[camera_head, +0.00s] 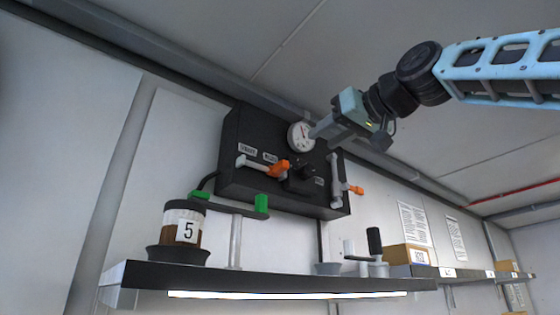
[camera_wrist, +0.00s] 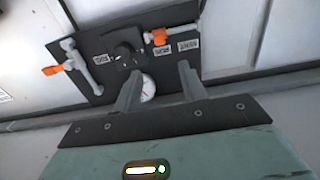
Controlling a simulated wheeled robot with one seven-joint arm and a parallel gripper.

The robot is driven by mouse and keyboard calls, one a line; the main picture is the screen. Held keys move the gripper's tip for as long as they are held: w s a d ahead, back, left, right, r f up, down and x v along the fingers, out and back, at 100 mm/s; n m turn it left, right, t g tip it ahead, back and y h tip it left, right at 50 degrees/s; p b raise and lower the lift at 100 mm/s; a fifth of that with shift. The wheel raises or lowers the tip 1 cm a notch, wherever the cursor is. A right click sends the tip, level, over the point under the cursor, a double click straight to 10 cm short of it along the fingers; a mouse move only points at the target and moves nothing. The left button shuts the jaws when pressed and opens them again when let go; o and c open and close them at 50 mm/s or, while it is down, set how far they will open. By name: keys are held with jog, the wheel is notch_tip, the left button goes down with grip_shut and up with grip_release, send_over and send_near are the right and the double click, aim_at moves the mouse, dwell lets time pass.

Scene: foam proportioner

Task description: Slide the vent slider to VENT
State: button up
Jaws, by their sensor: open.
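The black panel (camera_head: 235,135) is on the wall above the shelf. A pale horizontal rail with an orange block (camera_head: 277,167) appears to be the vent slider. The block is at the rail's right end in the head view, under two small white labels (camera_head: 248,150); their text is too small to read surely. In the wrist view the slider's orange block (camera_wrist: 158,37) appears upside down, near the labels (camera_wrist: 188,45). My gripper (camera_head: 317,132) is open and empty, in front of the panel's upper part near the gauge, apart from the slider. Its fingers (camera_wrist: 160,84) frame the gauge.
A round white gauge (camera_head: 301,137), a black knob (camera_head: 307,171) and a valve with an orange handle (camera_head: 353,189) are on the panel. Below, a shelf (camera_head: 250,280) carries a jar marked 5 (camera_head: 183,225) and a stand with a green piece (camera_head: 261,203).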

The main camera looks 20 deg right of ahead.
aim_at(286, 161)
jog(key=p+x, duration=0.8)
jog(key=x, duration=0.6)
jog(key=shift+p, duration=0.3)
jog(key=shift+w+a+f, duration=0.1)
jog(key=shift+w+a, duration=0.15)
jog(key=shift+w, duration=0.45)
jog(key=shift+c, duration=0.3)
grip_shut()
